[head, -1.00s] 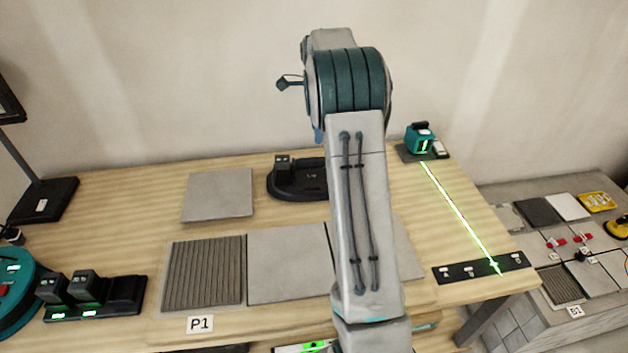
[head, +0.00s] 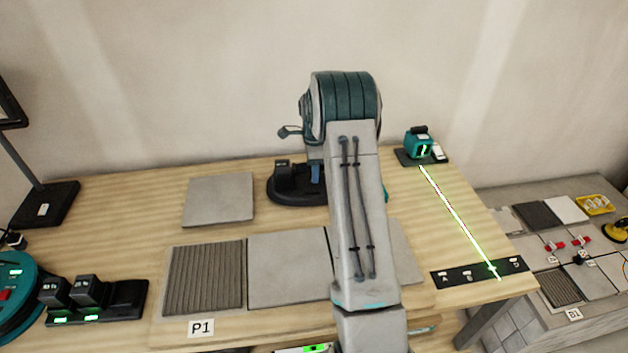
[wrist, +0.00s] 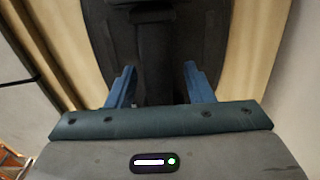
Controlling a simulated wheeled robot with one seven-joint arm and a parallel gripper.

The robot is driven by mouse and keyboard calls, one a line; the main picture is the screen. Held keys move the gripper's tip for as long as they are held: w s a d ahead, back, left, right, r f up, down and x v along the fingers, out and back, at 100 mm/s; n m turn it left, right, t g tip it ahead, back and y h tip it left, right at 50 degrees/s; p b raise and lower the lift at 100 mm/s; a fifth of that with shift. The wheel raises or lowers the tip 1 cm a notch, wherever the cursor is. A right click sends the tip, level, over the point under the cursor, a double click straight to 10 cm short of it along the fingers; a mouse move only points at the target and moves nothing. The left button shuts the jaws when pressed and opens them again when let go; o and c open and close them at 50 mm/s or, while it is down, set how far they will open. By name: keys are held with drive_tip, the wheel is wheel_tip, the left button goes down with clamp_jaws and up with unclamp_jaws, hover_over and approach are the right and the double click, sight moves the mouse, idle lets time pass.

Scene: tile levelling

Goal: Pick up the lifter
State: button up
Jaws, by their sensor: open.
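A dark stand (head: 285,196) lies at the back middle of the bench in the head view, partly hidden by my arm. A dark upright block (head: 283,175) stands at its left. No part is clearly marked as the lifter; I take it to be the dark handle-like piece (wrist: 153,55) over the stand in the wrist view. My gripper (wrist: 159,72) is open, its two blue fingers on either side of that piece with gaps visible. In the head view, a blue finger shows beside my arm, above the stand.
A grey tile (head: 218,199) lies left of the stand. A ribbed panel (head: 204,277) and smooth tiles (head: 287,265) lie in front. A teal laser unit (head: 420,147) stands at back right, casting a green line. A black charger dock (head: 122,300) sits at front left.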

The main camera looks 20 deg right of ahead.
drive_tip(key=shift+f, duration=0.55)
drive_tip(key=shift+f, duration=0.2)
idle(0.3)
clamp_jaws()
